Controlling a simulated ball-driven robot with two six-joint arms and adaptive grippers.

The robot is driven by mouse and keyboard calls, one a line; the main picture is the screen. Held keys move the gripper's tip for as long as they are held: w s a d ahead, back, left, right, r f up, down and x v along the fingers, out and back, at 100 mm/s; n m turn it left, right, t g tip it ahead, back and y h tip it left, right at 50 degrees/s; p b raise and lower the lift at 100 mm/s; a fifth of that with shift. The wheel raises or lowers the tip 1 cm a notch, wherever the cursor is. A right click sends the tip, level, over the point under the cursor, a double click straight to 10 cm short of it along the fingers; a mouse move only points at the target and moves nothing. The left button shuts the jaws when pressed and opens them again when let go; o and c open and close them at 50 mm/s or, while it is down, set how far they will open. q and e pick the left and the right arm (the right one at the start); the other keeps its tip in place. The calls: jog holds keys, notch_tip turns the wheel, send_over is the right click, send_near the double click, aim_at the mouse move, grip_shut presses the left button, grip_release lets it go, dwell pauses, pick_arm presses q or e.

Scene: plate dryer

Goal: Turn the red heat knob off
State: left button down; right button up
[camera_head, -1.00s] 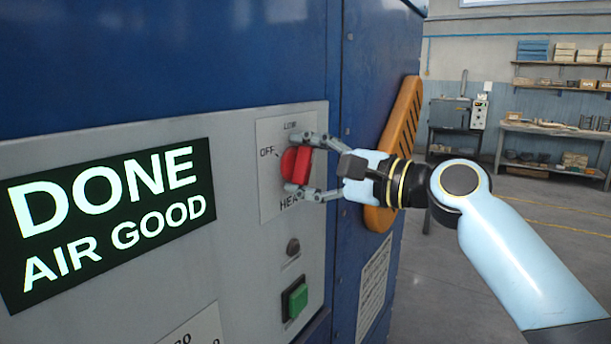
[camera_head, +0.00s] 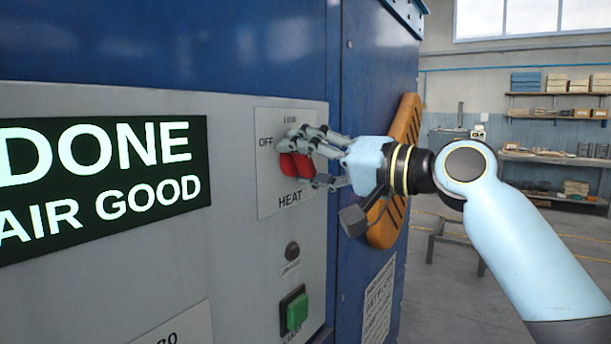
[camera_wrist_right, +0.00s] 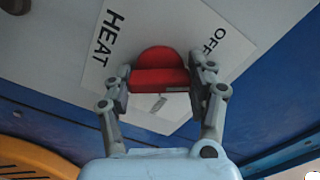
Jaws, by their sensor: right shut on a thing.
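The red heat knob (camera_head: 291,165) sits on a white label plate (camera_head: 305,204) marked OFF and HEAT on the grey panel. My right gripper (camera_head: 300,162) is shut on the knob, its fingers across the front in the head view. In the right wrist view, the knob (camera_wrist_right: 160,66) lies between the two fingers (camera_wrist_right: 163,78), with OFF at its upper right and HEAT to its left. The fingers partly cover the knob, and I cannot tell which mark it points at. My left gripper is out of view.
A lit display (camera_head: 95,180) reads DONE AIR GOOD. A green button (camera_head: 297,311) and a small round dark part (camera_head: 292,251) are below the knob. An orange slotted handle (camera_head: 407,122) stands on the blue machine behind my wrist.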

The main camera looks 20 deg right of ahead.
jog(key=n+b, duration=0.2)
jog(key=n, duration=0.1)
jog(key=n+b, duration=0.1)
jog(key=n, duration=0.1)
jog(key=shift+f, duration=0.25)
jog(key=shift+n, duration=0.3)
jog(key=o, duration=1.2)
jog(key=shift+r, duration=0.15)
jog(key=v, duration=1.2)
